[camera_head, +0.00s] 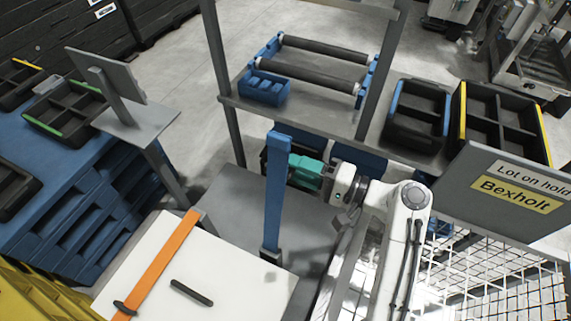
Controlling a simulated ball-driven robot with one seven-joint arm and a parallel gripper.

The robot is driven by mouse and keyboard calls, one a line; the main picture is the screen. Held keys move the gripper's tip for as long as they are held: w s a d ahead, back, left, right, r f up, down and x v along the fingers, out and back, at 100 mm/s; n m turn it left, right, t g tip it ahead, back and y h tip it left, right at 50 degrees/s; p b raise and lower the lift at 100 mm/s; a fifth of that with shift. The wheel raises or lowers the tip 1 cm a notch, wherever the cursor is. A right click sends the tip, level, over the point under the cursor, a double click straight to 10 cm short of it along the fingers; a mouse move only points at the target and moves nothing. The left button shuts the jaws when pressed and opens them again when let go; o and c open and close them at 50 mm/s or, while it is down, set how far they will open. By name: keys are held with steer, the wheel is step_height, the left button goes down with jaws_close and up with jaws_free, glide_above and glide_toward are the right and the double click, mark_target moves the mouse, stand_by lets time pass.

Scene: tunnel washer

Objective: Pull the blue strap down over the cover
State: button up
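The blue strap (275,195) stands upright at the back right edge of the white cover (205,260), its lower end at a dark fitting on that edge. It does not lie over the cover. My gripper (295,170), with teal parts, is beside the upper half of the strap, on its right. A dark part shows just left of the strap at the same height. The strap hides the fingertips, so I cannot tell whether they touch or hold it. An orange strap (157,262) lies across the left part of the cover. A short black bar (191,292) lies on the cover.
A grey shelf rack (300,110) behind holds a blue bin (264,87) and rollers. Black trays stand on a blue pallet stack (75,190) at left. A "Lot on hold Bexholt" sign (510,190) is at right, above white wire mesh (480,275).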

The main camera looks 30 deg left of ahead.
mark_target(287, 166)
steer(key=shift+s+a, duration=0.1)
steer(key=shift+a, duration=1.5)
jaws_close()
steer(key=shift+f, duration=0.1)
